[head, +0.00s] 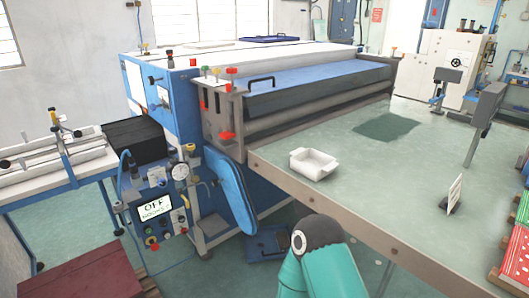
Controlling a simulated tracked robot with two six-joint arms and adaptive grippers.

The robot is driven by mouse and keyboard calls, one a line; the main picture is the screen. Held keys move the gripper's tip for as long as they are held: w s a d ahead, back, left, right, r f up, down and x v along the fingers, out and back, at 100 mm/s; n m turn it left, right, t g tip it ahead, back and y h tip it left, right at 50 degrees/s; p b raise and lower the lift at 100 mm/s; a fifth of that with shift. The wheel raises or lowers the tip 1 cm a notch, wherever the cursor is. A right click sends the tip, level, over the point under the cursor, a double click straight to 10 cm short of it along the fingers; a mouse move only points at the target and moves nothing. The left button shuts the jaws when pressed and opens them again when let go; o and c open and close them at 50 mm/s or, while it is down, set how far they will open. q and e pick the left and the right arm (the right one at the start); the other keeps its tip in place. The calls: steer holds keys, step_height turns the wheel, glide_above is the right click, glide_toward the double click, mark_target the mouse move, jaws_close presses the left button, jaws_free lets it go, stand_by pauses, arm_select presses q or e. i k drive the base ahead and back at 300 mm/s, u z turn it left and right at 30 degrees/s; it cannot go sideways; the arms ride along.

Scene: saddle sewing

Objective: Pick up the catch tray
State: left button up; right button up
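A small white open tray (306,171), the likely catch tray, sits upright on the green-grey table top (400,205), near the table's left edge and in front of the roller machine. It looks empty. A teal arm link of mine with a dark grey joint cap rises at the bottom centre, nearer to me than the tray and apart from it in the picture. No gripper fingers show, so I cannot see whether either gripper is open or shut.
The roller machine (320,95) with a blue top stands behind the tray. A blue padded panel (231,195) and a control box reading OFF (156,208) are at left. A small upright white card (454,193) stands on the right. The table between tray and card is clear.

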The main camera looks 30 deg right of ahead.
mark_target(315, 164)
steer(key=z, duration=0.25)
steer(key=i, duration=1.25)
steer(key=z, duration=0.8)
steer(key=k, duration=0.7)
steer(key=z, duration=0.2)
steer(key=i, duration=0.8)
steer(key=u, duration=0.1)
